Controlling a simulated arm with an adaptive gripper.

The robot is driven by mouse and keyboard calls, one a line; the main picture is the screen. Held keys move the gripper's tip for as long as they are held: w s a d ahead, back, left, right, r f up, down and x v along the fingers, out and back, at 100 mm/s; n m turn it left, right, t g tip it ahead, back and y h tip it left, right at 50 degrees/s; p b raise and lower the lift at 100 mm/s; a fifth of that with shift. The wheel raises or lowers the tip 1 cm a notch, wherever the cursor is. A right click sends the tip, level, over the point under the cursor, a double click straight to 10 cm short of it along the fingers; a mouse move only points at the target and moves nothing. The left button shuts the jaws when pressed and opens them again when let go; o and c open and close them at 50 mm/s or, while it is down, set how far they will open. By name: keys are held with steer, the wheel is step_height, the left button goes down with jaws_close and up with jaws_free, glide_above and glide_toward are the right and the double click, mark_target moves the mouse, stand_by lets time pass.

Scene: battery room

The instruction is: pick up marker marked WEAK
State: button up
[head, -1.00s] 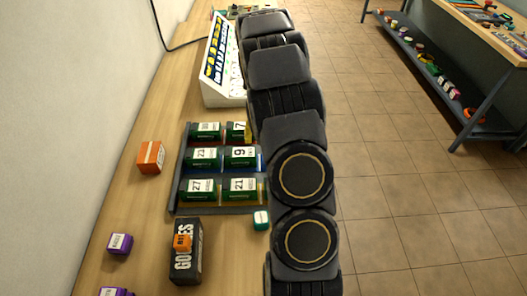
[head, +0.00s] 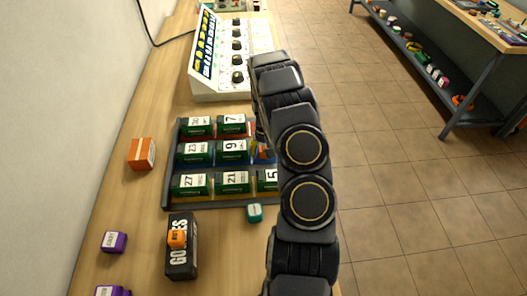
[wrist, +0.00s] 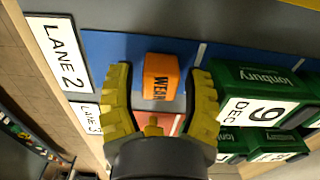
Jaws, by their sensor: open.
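The orange marker (wrist: 161,76) has dark lettering that reads WEAK. In the wrist view it rests on a blue strip of the tray (wrist: 110,45), between my open gripper's two yellow-padded fingers. My gripper (wrist: 161,86) has a finger on each side of the marker and does not appear closed on it. In the head view a sliver of orange, probably this marker, shows at the tray's right side, mostly hidden by my arm.
Green battery boxes (head: 232,151) stand in rows on the tray, close right of the fingers in the wrist view. A teal block (head: 254,212), an orange box (head: 141,153), purple blocks (head: 114,242) and a black GOGGLES box (head: 181,262) bearing a small orange block surround it.

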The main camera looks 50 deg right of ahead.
steer(key=c, duration=0.8)
steer(key=shift+o, duration=0.2)
steer(key=shift+r, duration=0.1)
